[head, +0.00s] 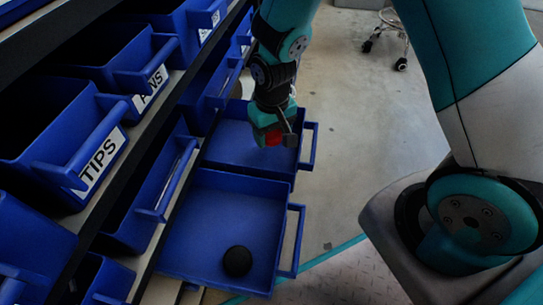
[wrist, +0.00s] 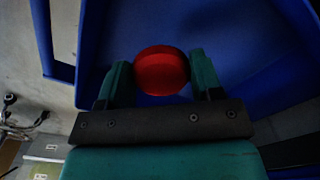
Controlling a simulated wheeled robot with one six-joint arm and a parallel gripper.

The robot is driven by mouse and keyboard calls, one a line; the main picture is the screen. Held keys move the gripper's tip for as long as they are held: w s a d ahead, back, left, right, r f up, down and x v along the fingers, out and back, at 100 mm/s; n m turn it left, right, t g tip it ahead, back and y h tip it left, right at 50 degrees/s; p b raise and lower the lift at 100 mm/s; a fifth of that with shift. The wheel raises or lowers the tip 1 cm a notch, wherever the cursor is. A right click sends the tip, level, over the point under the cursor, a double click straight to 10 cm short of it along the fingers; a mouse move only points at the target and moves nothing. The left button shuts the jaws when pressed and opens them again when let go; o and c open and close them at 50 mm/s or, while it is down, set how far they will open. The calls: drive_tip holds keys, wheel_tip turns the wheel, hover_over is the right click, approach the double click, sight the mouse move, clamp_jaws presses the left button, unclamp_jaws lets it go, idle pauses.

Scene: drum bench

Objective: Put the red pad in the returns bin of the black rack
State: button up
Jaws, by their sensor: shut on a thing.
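The red pad (wrist: 161,71) is round and sits between the two fingers of my gripper (wrist: 158,85) in the wrist view. My gripper is shut on it. In the head view my gripper (head: 273,134) holds the red pad (head: 273,138) over an open blue bin (head: 232,151), the farther of two pulled-out bins. No label on this bin is readable. The rack (head: 166,116) with dark shelf edges stands at the left and holds several blue bins.
Bins labelled TIPS (head: 97,165) and PNS, partly hidden, sit higher on the rack. Grey floor (head: 345,130) is clear to the right. A wheeled stool base (head: 388,38) stands at the back.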

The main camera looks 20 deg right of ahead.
drive_tip(key=shift+f+b, duration=1.4)
drive_tip(key=shift+f, duration=1.4)
drive_tip(key=shift+f, duration=0.2)
drive_tip(key=o, duration=0.9)
drive_tip(key=shift+r, duration=0.1)
wheel_tip(320, 180, up, 12)
drive_tip(key=p, duration=0.8)
drive_tip(key=shift+r, duration=0.15)
wheel_tip(320, 180, up, 12)
drive_tip(key=n+y, duration=0.2)
hover_over(273, 155)
drive_tip(key=s+a, duration=0.3)
drive_tip(key=s, duration=0.3)
drive_tip(key=s+a+r+n+y, duration=0.2)
drive_tip(key=s+r+n, duration=0.2)
drive_tip(key=s+r, duration=0.5)
drive_tip(key=s, duration=0.2)
drive_tip(key=shift+s+r, duration=0.2)
drive_tip(key=shift+s, duration=0.2)
